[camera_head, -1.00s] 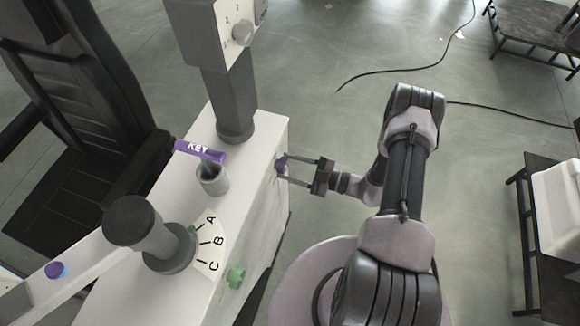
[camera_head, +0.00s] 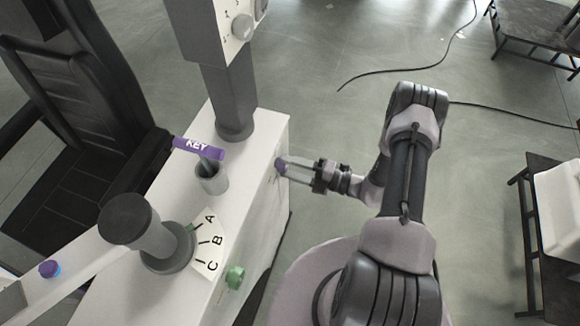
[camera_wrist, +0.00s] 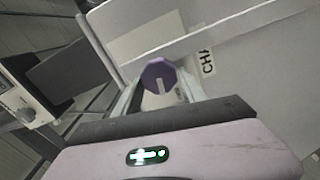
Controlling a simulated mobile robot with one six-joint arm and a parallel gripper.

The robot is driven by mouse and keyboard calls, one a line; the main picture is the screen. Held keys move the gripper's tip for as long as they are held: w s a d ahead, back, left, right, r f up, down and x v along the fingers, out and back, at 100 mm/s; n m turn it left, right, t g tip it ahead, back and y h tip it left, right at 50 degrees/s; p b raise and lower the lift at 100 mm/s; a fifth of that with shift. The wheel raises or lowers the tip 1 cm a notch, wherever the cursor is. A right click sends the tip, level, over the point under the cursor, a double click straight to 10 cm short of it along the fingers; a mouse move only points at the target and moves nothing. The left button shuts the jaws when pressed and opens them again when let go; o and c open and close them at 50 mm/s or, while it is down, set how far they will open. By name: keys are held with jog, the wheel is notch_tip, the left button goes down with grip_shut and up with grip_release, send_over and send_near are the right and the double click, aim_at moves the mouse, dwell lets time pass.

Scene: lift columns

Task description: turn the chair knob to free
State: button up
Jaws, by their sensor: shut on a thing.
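The chair knob, purple and faceted (camera_head: 281,166), sits on the right side face of the white console (camera_head: 262,150). In the wrist view the knob (camera_wrist: 158,74) lies between my fingertips, with a light bar mark on its face. The rest of the label is not visible, so I cannot read the knob's setting.
The console top bears a purple KEY tag (camera_head: 198,148) in a socket, a dark lever (camera_head: 129,220) by an A-B-C dial (camera_head: 208,243), and a grey column (camera_head: 228,95). A green knob (camera_head: 235,277) is on the side. A black chair (camera_head: 75,110) stands left.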

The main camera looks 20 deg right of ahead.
jog(key=shift+n, duration=1)
jog(key=o, duration=1.3)
jog(key=shift+o, duration=0.2)
jog(key=p+v, duration=0.2)
jog(key=v, duration=1.5)
jog(key=shift+s+d+p, duration=0.15)
jog(key=shift+p, duration=0.15)
